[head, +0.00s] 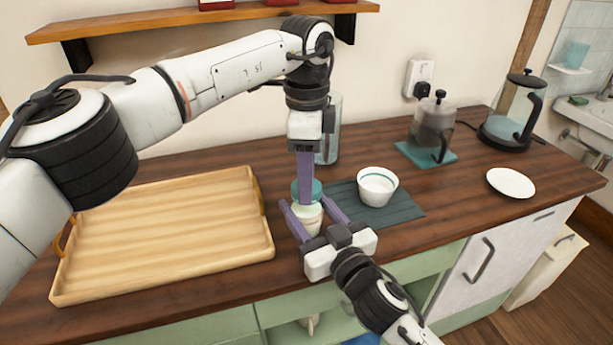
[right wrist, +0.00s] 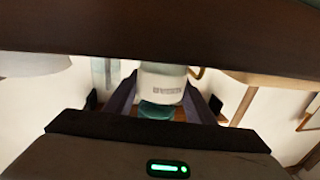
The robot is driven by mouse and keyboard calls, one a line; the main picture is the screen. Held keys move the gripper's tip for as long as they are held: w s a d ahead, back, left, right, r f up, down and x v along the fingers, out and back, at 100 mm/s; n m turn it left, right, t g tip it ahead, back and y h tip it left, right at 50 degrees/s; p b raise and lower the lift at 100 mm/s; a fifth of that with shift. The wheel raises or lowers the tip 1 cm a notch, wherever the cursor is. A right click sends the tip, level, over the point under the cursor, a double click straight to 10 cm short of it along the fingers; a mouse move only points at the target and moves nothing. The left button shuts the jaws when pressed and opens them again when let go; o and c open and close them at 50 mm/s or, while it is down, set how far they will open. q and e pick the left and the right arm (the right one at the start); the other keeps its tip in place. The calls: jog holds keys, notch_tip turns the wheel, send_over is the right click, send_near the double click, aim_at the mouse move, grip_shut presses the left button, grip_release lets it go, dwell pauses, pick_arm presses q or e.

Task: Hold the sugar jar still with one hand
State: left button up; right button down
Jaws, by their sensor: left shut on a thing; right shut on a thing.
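The sugar jar (head: 309,222) is a small pale jar with a teal lid (head: 317,188), upright on the counter. In the right wrist view, which is upside down, the jar (right wrist: 163,84) shows a printed label, with its lid (right wrist: 157,111) against it. My right gripper (head: 308,205) reaches in from the front, its purple fingers shut on the jar's body from both sides. My left gripper (head: 305,190) points straight down from above, its fingers shut at the lid. The near left finger hides part of the lid and jar.
A wooden tray (head: 165,287) lies left of the jar. A dark mat (head: 400,210) with a white bowl (head: 377,187) is just to the right. A clear container (head: 329,150) stands behind. A French press (head: 434,127), kettle (head: 511,112) and white plate (head: 511,183) are farther right.

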pick_arm(q)
jog(key=shift+r, duration=0.1)
dwell(0.6)
jog(key=shift+r, duration=1)
jog(key=shift+r, duration=2)
pick_arm(e)
jog(key=c, duration=0.7)
grip_release()
jog(key=shift+c, duration=0.2)
